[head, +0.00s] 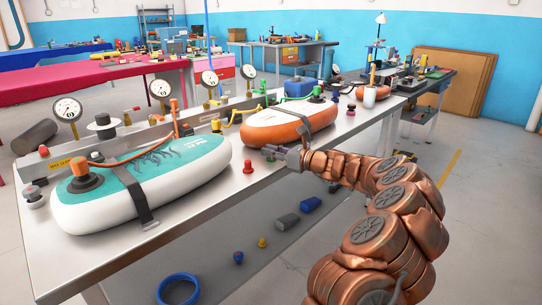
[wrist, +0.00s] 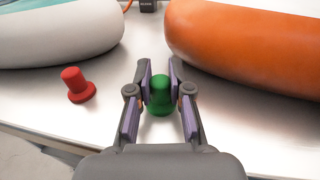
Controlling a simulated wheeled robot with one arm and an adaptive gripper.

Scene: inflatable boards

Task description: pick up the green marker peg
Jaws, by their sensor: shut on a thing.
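The green marker peg (wrist: 160,92) is between the two fingers of my gripper (wrist: 161,76) in the wrist view, with its rounded top showing. My gripper is shut on it, with a finger pad on each side. I cannot tell whether the peg's base touches the table. In the head view my gripper (head: 284,153) is low over the front edge of the metal table, in front of the orange board. The peg cannot be made out clearly there.
A red peg (head: 248,167) stands to the left of my gripper; it also shows in the wrist view (wrist: 77,86). The teal and white board (head: 185,185) lies left and the orange board (head: 262,130) behind. Between them is a narrow bare strip of metal table (wrist: 110,100).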

